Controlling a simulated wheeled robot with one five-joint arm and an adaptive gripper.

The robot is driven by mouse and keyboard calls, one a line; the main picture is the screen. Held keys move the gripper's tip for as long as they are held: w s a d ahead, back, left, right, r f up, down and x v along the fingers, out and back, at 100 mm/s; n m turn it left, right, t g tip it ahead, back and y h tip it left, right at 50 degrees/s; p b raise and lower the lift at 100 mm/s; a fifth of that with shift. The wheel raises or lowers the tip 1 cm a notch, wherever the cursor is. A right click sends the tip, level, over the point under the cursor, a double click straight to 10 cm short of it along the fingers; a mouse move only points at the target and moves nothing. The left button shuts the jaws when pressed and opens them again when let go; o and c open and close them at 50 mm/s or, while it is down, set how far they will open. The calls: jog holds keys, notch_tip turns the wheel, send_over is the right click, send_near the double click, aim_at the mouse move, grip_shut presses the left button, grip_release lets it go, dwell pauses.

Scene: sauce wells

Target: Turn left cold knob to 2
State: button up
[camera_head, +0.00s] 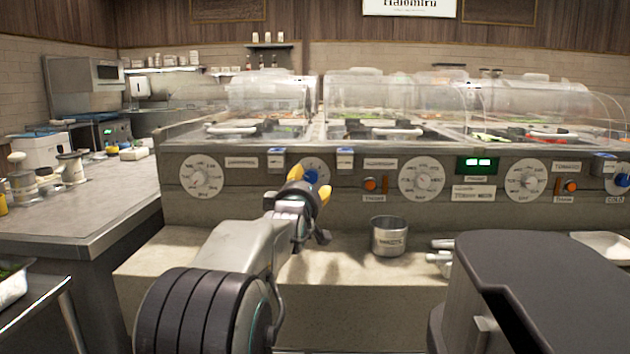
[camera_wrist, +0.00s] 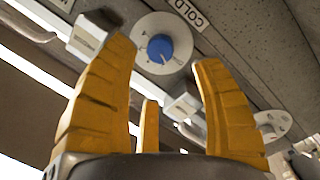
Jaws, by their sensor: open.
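The left cold knob (camera_head: 311,176) is a blue knob on a white dial, on the front panel of the sauce-well counter, left of centre in the head view. My gripper (camera_head: 309,186) is in front of it and hides part of the dial. In the wrist view the blue knob (camera_wrist: 160,48) and its "COLD" label (camera_wrist: 190,14) show past the fingertips. My gripper's yellow fingers (camera_wrist: 168,55) are spread with the knob in the gap between them in the picture. I see no finger touching the knob. The number it points at is too small to read.
White dials stand left (camera_head: 201,176) and right (camera_head: 421,179) of the blue knob, with an orange switch (camera_head: 370,184) between. A metal cup (camera_head: 389,236) stands on the ledge below. Clear lids (camera_head: 365,100) cover the wells above. A second blue knob (camera_head: 621,180) is at the far right.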

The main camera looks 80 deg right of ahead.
aim_at(311, 179)
jog(key=shift+d+n, duration=0.15)
jog(key=shift+n, duration=0.15)
jog(key=shift+d+f+b, duration=0.1)
jog(key=shift+d+b, duration=1.8)
jog(key=shift+d, duration=0.85)
jog(key=shift+d+p, duration=0.3)
jog(key=shift+d, duration=0.45)
jog(key=shift+s, duration=0.1)
grip_shut()
